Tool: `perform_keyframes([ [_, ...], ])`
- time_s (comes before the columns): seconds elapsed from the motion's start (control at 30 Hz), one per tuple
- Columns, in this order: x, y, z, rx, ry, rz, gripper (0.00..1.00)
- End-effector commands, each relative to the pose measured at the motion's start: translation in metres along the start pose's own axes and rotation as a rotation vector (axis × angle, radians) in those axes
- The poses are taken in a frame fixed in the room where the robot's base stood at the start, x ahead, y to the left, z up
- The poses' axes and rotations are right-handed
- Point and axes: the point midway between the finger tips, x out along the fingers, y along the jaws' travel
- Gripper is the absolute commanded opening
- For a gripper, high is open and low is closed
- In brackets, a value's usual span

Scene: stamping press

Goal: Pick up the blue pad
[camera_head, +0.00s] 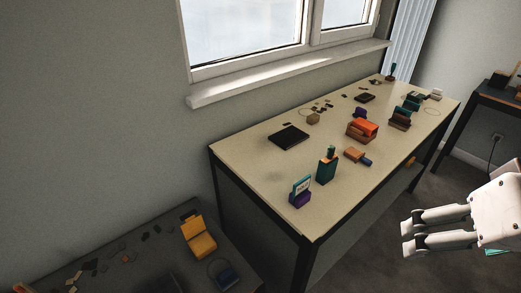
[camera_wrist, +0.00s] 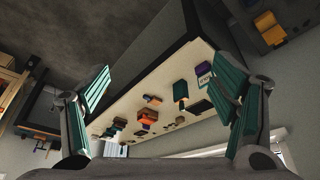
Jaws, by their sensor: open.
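A small blue block (camera_head: 225,277) lies inside a thin ring on the low dark table at the lower left; it may be the blue pad, but it is dark and small. Another blue piece (camera_head: 365,162) sits at the end of an orange-brown block on the pale table. I cannot tell for certain which is the pad. My gripper (camera_head: 404,240) is at the right, in the air beyond the pale table's near edge, far from both. In the wrist view my gripper (camera_wrist: 150,65) is open, with nothing between its teal-padded fingers.
The pale table (camera_head: 250,160) holds a black pad (camera_head: 288,137), a green block (camera_head: 326,170), a purple stand (camera_head: 300,193) and an orange block (camera_head: 364,128). A window wall (camera_head: 150,110) is behind. The floor nearby is clear.

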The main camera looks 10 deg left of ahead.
Motion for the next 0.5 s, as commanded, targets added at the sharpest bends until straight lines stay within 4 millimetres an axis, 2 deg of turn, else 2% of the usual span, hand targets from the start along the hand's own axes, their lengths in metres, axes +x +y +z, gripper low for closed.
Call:
perform_keyframes([
  [0.17, 0.017, -0.010, -0.015, -0.040, -0.019, -0.021, 0.82],
  [0.27, 0.043, -0.027, -0.036, -0.098, -0.049, -0.049, 0.82],
  [0.37, 0.076, -0.053, -0.059, -0.170, -0.083, -0.081, 0.82],
  [0.5, 0.124, -0.095, -0.083, -0.271, -0.131, -0.118, 0.82],
])
